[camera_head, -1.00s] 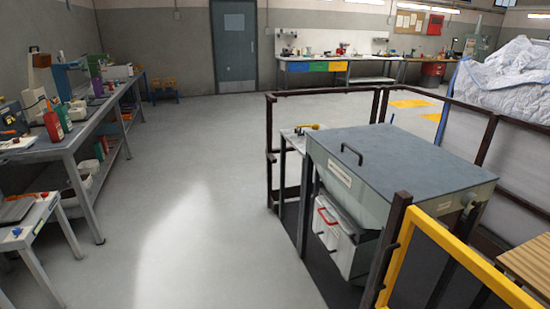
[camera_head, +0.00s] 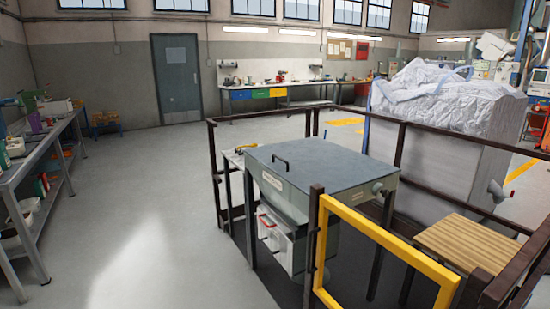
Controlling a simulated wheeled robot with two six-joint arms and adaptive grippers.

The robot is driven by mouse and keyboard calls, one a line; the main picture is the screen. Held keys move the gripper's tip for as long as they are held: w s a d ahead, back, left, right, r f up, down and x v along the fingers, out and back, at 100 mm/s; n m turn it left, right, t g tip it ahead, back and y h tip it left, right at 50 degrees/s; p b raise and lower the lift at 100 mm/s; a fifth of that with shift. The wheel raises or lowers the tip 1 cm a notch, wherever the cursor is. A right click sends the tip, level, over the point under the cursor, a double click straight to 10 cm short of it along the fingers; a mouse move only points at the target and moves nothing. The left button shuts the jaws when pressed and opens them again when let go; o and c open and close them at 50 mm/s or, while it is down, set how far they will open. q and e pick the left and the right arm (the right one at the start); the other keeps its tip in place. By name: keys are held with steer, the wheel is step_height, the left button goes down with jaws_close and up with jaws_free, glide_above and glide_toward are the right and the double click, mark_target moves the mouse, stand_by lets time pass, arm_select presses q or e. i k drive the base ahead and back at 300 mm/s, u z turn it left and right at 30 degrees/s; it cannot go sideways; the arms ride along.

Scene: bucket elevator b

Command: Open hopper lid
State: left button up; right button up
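The hopper (camera_head: 284,197) is a grey-green box on legs, right of the middle in the head view. Its flat dark grey lid (camera_head: 325,168) lies shut on top. A black bar handle (camera_head: 281,161) stands on the lid near its left edge. A label is on the hopper's front side. Neither of my grippers is in view.
A dark railing (camera_head: 263,115) surrounds the hopper, with a yellow gate (camera_head: 384,243) at the front right. A wooden slatted platform (camera_head: 468,242) lies right of it. A big white bag (camera_head: 444,103) stands behind. Open floor lies to the left, beside a workbench (camera_head: 43,152).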

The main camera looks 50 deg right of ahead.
mark_target(304, 163)
steer(key=z, duration=0.15)
steer(key=i, duration=1.85)
steer(key=z, duration=0.75)
steer(key=i, duration=0.95)
steer(key=z, duration=1.65)
steer(key=i, duration=0.85)
steer(key=z, duration=0.9)
